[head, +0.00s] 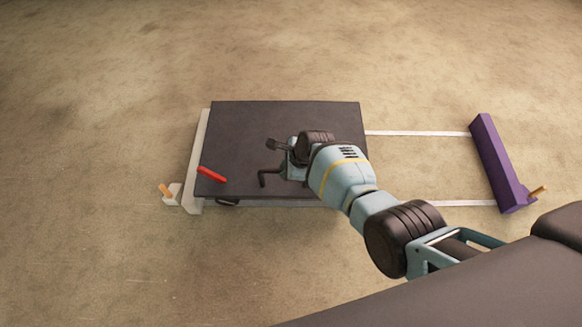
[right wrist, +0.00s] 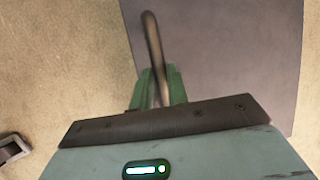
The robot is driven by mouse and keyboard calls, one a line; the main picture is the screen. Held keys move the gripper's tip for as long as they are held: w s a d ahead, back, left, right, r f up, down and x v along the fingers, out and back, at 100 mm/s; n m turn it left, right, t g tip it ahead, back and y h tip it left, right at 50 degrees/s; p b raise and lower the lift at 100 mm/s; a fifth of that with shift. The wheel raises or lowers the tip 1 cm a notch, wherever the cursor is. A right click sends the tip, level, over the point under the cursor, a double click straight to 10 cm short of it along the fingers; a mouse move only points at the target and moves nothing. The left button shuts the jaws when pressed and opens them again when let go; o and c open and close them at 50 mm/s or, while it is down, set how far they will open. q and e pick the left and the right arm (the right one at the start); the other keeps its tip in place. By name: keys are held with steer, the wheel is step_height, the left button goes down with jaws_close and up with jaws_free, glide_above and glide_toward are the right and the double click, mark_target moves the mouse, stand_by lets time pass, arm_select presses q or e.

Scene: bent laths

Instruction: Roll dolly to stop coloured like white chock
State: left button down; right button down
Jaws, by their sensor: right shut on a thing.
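The dolly (head: 320,125) is a flat dark grey platform on the floor, and its deck also shows in the right wrist view (right wrist: 225,60). A pale white stop (head: 200,150) runs along its left edge; I cannot tell whether they touch. A small white piece with an orange peg, perhaps the white chock (head: 174,198), sits beside this stop. A purple stop (head: 494,160) stands apart at the right. My right gripper (right wrist: 160,82) is shut on the dolly's thin bent handle (right wrist: 152,35), above the deck in the head view (head: 276,163). My left gripper is out of view.
Two white rails (head: 420,133) run along the floor between the dolly and the purple stop, with bare floor between them. A red bar (head: 212,174) shows at the deck's front left. An orange peg (head: 539,191) is at the purple stop's near end.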

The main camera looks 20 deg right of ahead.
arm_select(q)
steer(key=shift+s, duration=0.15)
arm_select(e)
steer(key=shift+a, duration=0.35)
steer(key=c, duration=1.4)
jaws_free()
steer(key=shift+o, duration=0.2)
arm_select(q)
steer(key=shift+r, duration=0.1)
arm_select(e)
steer(key=shift+d, duration=0.1)
